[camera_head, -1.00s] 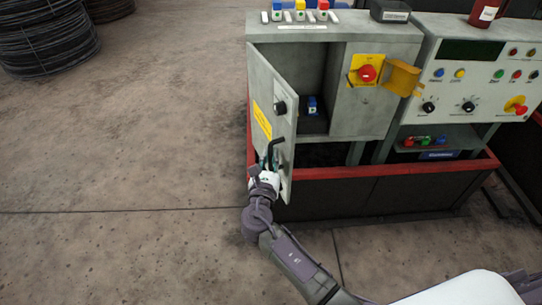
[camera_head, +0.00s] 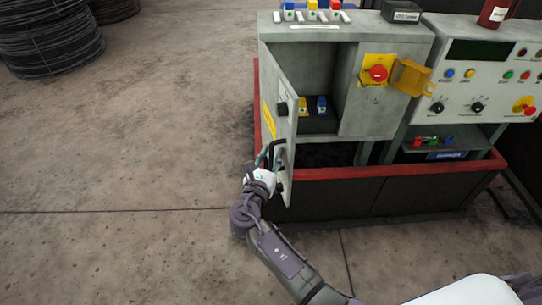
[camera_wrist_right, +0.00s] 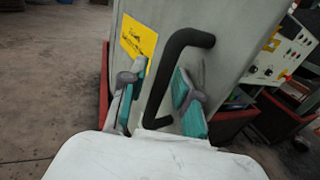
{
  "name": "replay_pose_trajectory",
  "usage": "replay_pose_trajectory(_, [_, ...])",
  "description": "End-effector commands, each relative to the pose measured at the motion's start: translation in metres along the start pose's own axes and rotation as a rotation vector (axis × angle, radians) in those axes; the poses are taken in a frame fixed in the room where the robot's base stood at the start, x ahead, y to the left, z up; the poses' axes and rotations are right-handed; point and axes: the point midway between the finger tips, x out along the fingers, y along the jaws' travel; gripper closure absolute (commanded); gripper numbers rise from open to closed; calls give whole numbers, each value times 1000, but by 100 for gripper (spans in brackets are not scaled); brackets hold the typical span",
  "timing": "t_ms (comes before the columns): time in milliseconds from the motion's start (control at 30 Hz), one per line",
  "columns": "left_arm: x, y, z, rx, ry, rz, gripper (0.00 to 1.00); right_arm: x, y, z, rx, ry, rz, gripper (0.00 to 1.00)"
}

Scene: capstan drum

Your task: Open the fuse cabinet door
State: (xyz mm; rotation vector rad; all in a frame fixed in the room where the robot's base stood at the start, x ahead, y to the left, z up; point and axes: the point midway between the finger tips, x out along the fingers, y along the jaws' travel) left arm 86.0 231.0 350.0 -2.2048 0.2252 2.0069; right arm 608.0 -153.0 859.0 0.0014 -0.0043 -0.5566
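The fuse cabinet (camera_head: 362,33) is grey. Its door (camera_head: 278,75), hinged on the left, stands wide open and is seen nearly edge-on. Inside, a yellow fuse (camera_head: 303,105) and a blue fuse (camera_head: 322,104) stand on a dark block. My right gripper (camera_head: 268,160) is at the lower part of the door, by its black handle. In the right wrist view, the black handle (camera_wrist_right: 181,42) passes between the two teal-padded fingers of my right gripper (camera_wrist_right: 160,90). The fingers are apart, with visible gaps to the bar. My left gripper is not in view.
A red emergency button (camera_head: 379,73) with a yellow flap (camera_head: 410,77) is right of the opening. A control console (camera_head: 480,75) stands further right. A red-rimmed base (camera_head: 400,172) runs below. The floor (camera_head: 150,130) left of the door is clear.

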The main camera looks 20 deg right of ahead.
Motion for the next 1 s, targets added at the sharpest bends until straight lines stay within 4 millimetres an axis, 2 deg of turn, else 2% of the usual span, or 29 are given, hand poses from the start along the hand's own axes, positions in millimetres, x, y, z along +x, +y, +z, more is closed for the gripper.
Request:
replay_pose_trajectory(300, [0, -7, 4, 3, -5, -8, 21, -2, 0, -2, 0, 3, 1, 61])
replay_pose_trajectory(433, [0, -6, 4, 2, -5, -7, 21, -12, 1, -3, 0, 5, 3, 61])
replay_pose_trajectory(800, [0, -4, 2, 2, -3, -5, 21, -87, 0, -2, 0, 5, 2, 61])
replay_pose_trajectory(1000, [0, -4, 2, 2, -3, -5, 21, -113, 0, -2, -1, 4, 1, 61])
